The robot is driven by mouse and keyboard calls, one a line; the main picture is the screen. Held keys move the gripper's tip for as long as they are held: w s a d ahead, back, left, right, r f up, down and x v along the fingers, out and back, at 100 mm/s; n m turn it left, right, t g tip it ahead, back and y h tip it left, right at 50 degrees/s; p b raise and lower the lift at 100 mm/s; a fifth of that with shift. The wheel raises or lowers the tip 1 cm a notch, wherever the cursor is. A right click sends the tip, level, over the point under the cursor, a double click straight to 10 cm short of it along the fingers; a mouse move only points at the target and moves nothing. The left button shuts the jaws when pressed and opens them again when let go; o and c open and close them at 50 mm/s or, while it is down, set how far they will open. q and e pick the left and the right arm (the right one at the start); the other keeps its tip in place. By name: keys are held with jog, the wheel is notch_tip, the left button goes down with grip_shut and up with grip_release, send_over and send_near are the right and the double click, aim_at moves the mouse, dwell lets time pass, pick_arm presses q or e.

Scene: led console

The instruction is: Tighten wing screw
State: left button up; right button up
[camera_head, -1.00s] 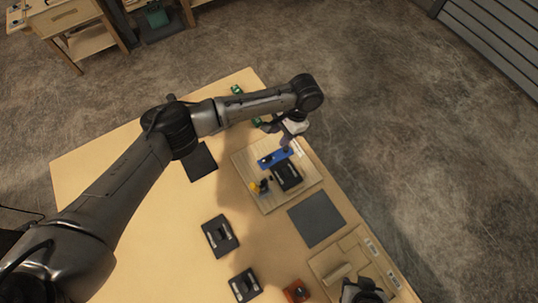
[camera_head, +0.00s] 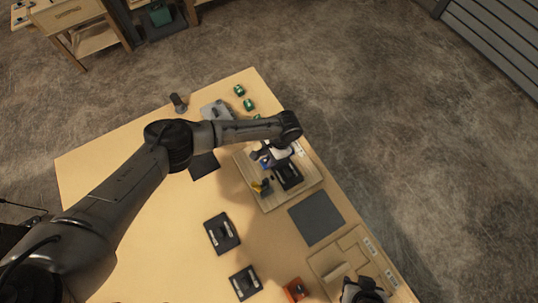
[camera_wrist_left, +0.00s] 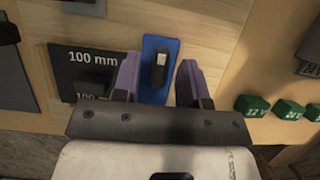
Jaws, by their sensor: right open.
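The wing screw is a black upright tab (camera_wrist_left: 160,68) on a blue plate (camera_wrist_left: 156,48) in the left wrist view. In the head view the blue plate (camera_head: 264,161) is mostly covered by my left gripper (camera_head: 272,158). My left gripper (camera_wrist_left: 158,62) is open, with one purple-grey finger on each side of the wing screw and a visible gap to it on both sides. I cannot tell how far the fingertips are above the plate. My right gripper (camera_head: 362,290) is at the bottom edge of the head view, partly cut off, and open.
A black block marked 100 mm (camera_wrist_left: 75,68) stands beside the blue plate on a wooden board (camera_head: 300,196). A yellow-topped part (camera_head: 261,187) is on the board. A dark square mat (camera_head: 317,219), black fixtures (camera_head: 221,233), an orange part (camera_head: 296,289) and green blocks (camera_head: 249,104) are around.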

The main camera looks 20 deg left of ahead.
pick_arm(q)
grip_shut()
dwell(0.4)
